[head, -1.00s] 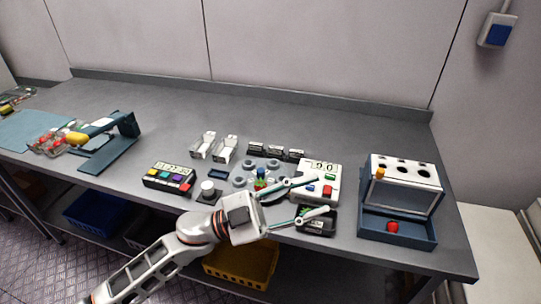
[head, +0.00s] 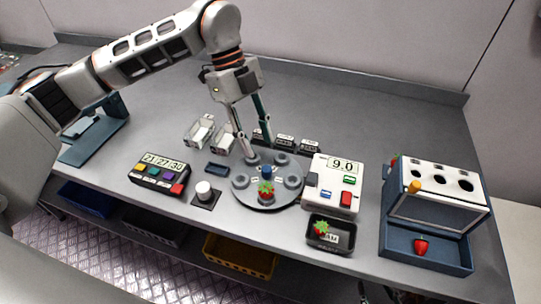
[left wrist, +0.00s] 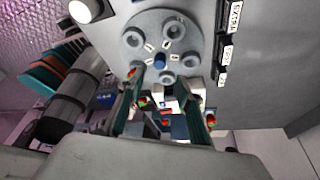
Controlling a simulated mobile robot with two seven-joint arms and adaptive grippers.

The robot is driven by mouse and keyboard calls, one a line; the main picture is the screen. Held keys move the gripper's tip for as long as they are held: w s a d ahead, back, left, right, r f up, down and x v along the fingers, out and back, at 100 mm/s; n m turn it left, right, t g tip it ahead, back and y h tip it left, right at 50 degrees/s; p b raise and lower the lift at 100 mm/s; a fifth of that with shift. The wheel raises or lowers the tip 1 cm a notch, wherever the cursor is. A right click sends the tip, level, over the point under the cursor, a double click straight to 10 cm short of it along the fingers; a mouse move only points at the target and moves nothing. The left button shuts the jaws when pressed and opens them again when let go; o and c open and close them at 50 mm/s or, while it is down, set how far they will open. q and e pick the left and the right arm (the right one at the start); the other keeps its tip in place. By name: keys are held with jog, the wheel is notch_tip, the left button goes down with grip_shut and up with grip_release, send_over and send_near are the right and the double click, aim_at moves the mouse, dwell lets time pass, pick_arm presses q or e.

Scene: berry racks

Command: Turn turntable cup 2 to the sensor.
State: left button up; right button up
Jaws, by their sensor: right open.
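The round grey turntable (head: 266,205) has several ring-shaped cups and a blue centre knob (head: 266,170). A strawberry (head: 265,187) sits in its front cup. In the left wrist view the turntable (left wrist: 150,48) shows small labels, too small to read, so I cannot tell which cup is number 2. A white box with a 9.0 display (head: 333,185) stands right of it, its grey part facing the cups. My left gripper (head: 259,147) is open, fingers apart at the turntable's back edge; contact is unclear. My right gripper (head: 377,293) barely shows at the bottom edge.
A black tray (head: 345,246) holds a strawberry in front of the display box. A blue rack with a white holed top (head: 440,180) stands at right. A button panel (head: 158,173) and white knob (head: 203,190) lie left. Small labelled black bins (head: 286,143) stand behind.

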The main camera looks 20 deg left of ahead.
aim_at(267, 169)
pick_arm(q)
jog(key=shift+p+x, duration=0.35)
jog(key=shift+x, duration=3.5)
grip_shut()
